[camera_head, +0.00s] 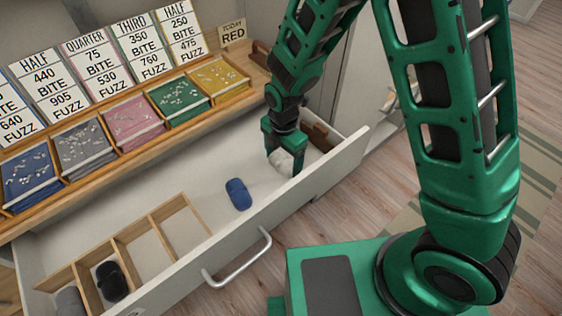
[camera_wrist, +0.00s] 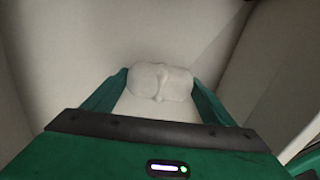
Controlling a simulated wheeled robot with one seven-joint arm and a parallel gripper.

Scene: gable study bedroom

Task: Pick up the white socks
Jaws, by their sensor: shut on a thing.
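The white socks (camera_head: 283,161) are a small pale bundle near the right end of the open drawer (camera_head: 342,150). In the wrist view the white socks (camera_wrist: 160,82) sit between my two fingertips. My gripper (camera_head: 284,160) reaches down into the drawer and is shut on the socks; it also shows in the wrist view (camera_wrist: 160,90). Whether the socks touch the drawer floor cannot be told.
A blue sock bundle (camera_head: 238,194) lies mid-drawer. A wooden divider (camera_head: 150,222) stands at left, with a black bundle (camera_head: 111,281) and a grey bundle (camera_head: 69,301) there. A brown item (camera_head: 320,137) lies at the drawer's right end. Labelled trays (camera_head: 134,118) line the shelf behind.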

